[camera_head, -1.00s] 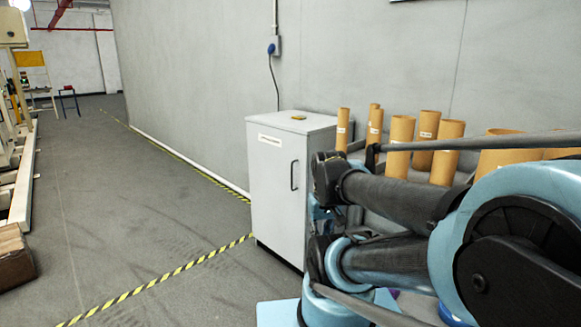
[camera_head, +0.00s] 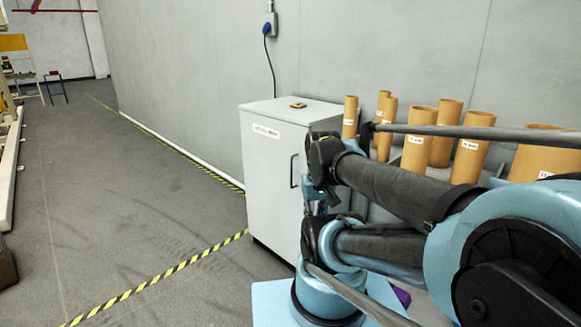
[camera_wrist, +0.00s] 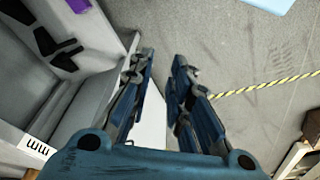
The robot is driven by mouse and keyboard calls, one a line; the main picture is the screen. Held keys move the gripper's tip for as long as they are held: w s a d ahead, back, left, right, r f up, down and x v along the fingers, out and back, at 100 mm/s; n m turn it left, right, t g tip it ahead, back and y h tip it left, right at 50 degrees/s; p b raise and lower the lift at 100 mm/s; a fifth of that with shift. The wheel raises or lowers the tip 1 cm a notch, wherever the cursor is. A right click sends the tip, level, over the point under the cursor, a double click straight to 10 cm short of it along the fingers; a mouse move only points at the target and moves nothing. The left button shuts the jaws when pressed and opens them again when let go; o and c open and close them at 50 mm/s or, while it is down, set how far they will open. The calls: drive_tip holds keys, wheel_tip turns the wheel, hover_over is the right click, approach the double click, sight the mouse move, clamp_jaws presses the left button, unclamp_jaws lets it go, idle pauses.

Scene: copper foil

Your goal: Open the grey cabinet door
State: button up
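The grey cabinet (camera_head: 262,180) stands against the wall in the head view, with a label on its upper front. Its door looks shut. A dark upright bar handle (camera_head: 292,171) is on the front, just left of my arm. My arm covers the cabinet's right part, and my gripper is mostly hidden behind it there. In the wrist view my gripper (camera_wrist: 164,54) has its two blue fingers apart with nothing between the tips. A pale surface (camera_wrist: 152,118) shows between the fingers lower down; I cannot tell whether it is the cabinet. The handle is not clear there.
A small yellow object (camera_head: 298,105) lies on the cabinet top. Several brown cardboard tubes (camera_head: 418,138) stand right of the cabinet, behind my arm. A yellow-black floor stripe (camera_head: 155,281) runs up to the cabinet's base. The floor to the left is open.

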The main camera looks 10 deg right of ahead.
drive_tip(key=w+a+r+m+h, duration=0.1)
drive_tip(key=w+r+m, duration=0.2)
drive_tip(key=w+r, duration=0.75)
drive_tip(key=w+a+r+m+h, duration=0.1)
drive_tip(key=w+r+m, duration=0.25)
drive_tip(key=w, duration=1.45)
drive_tip(key=w+a+f+m+t+h, duration=0.1)
drive_tip(key=w+a+m, duration=0.1)
drive_tip(key=w, duration=0.9)
drive_tip(key=x, duration=1.6)
drive_tip(key=shift+f, duration=0.25)
drive_tip(key=shift+s, duration=0.1)
clamp_jaws()
